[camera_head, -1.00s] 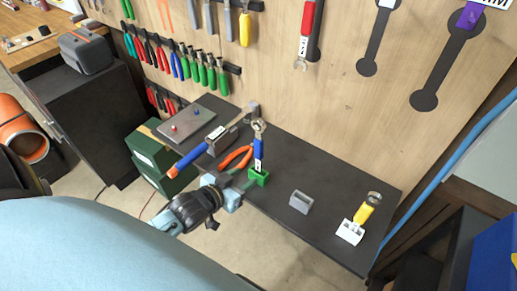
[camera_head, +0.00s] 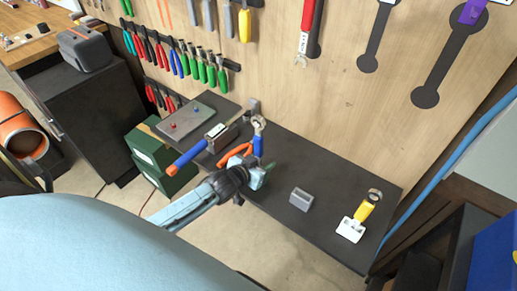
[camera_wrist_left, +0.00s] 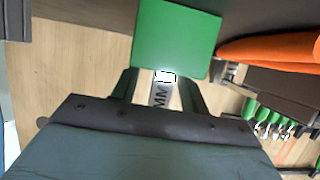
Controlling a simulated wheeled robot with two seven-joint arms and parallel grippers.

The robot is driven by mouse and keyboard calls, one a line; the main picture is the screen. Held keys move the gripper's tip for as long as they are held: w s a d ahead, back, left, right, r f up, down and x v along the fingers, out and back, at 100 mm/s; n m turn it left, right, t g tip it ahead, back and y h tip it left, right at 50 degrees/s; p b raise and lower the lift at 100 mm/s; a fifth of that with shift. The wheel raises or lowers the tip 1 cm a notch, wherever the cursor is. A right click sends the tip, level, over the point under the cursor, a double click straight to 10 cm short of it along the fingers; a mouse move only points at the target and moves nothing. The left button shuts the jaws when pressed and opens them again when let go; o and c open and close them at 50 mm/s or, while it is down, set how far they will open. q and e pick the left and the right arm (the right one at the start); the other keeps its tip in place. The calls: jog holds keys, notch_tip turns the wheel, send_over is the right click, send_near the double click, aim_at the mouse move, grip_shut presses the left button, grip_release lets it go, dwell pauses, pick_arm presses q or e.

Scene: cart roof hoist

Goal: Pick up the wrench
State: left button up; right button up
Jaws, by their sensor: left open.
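A blue-handled wrench (camera_head: 258,146) with a metal ring head stands upright on the dark bench. Its lower part is hidden behind my left gripper (camera_head: 270,172) in the head view. My left gripper is open, right at the wrench's lower handle. In the left wrist view a green holder block (camera_wrist_left: 176,38) lies just beyond the open fingers (camera_wrist_left: 158,88). A grey and white piece with "MM" lettering (camera_wrist_left: 162,92) shows between the fingers; I cannot tell whether they touch it. My right gripper is not in view.
Orange-handled pliers (camera_head: 234,154) lie close to the gripper, beside a tool with a blue grip (camera_head: 188,160). A grey holder (camera_head: 301,199) and a yellow wrench (camera_head: 366,206) in a white holder (camera_head: 350,229) stand to the right. The pegboard wall (camera_head: 300,90) rises behind.

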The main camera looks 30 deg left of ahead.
aim_at(257, 142)
pick_arm(q)
jog(key=shift+c, duration=0.5)
grip_shut()
notch_tip(257, 142, up, 10)
jog(key=shift+r+p, duration=0.1)
jog(key=shift+p, duration=0.5)
